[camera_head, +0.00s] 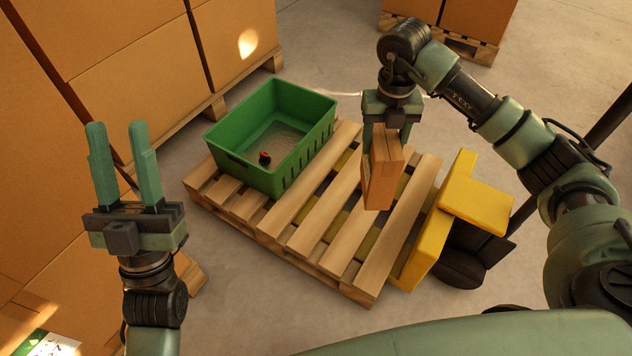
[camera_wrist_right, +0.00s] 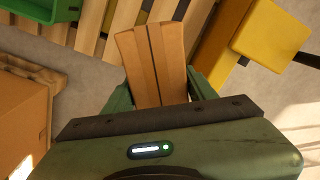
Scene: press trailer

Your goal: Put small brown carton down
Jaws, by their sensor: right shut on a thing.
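The small brown carton (camera_head: 384,170) is held in my right gripper (camera_head: 388,135), over the right part of the wooden pallet (camera_head: 290,240). In the right wrist view the carton (camera_wrist_right: 152,62) sits between the two green fingers of my right gripper (camera_wrist_right: 160,92). The carton looks upright in the head view. I cannot tell for sure whether its bottom touches the slats. My left gripper (camera_head: 125,170) is open and empty at the left, with its fingers pointing up, away from the pallet.
A green crate (camera_head: 238,165) with a small red and black item (camera_head: 264,158) inside stands on the pallet's left part. A yellow object (camera_head: 475,200) stands at the pallet's right edge. Large cartons (camera_head: 150,90) stack at the left. Slats in front of the crate are bare.

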